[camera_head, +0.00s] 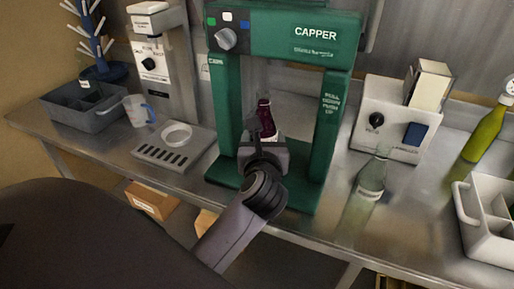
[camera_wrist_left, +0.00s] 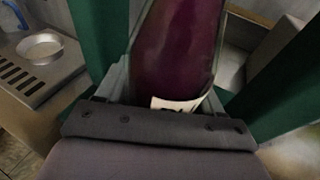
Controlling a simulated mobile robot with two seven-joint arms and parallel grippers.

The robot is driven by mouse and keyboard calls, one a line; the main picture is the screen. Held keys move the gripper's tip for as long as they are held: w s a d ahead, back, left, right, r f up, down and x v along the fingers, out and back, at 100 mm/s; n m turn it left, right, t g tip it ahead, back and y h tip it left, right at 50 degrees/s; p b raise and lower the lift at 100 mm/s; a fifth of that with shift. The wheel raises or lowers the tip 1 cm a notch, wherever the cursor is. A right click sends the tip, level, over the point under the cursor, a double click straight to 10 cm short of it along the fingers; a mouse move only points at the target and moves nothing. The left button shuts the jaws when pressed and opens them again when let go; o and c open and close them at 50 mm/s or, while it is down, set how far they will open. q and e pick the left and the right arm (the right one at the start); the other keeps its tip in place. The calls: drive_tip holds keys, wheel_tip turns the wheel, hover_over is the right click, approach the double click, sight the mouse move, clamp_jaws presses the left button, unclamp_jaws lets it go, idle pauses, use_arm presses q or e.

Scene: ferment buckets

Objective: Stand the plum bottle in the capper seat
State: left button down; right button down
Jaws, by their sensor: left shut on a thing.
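The plum bottle (camera_head: 266,118) stands roughly upright between the posts of the green capper (camera_head: 289,34). It fills the middle of the left wrist view (camera_wrist_left: 177,50), dark purple with a white label low on it. My left gripper (camera_head: 264,148) reaches in from the front and is shut on the bottle; its jaws flank the bottle in the wrist view (camera_wrist_left: 165,98). The capper seat and the bottle's foot are hidden behind my gripper, so I cannot tell whether the bottle touches the seat. My right gripper is not in view.
The capper's green posts stand close on both sides of my gripper. A clear bottle (camera_head: 372,176) stands to the right, before the labeller box (camera_head: 393,119). A white crate (camera_head: 487,236) and a yellow-green bottle (camera_head: 486,134) are further right. A filler (camera_head: 160,60) and slotted drip tray (camera_head: 151,154) are left.

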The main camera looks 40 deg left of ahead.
use_arm(q)
drive_tip(key=w+a, duration=0.1)
drive_tip(key=w, duration=0.6)
drive_tip(key=shift+a+f+b, duration=0.15)
drive_tip(key=shift+a+b, duration=0.15)
drive_tip(key=shift+a, duration=0.05)
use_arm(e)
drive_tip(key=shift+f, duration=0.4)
use_arm(q)
drive_tip(key=shift+f, duration=1.1)
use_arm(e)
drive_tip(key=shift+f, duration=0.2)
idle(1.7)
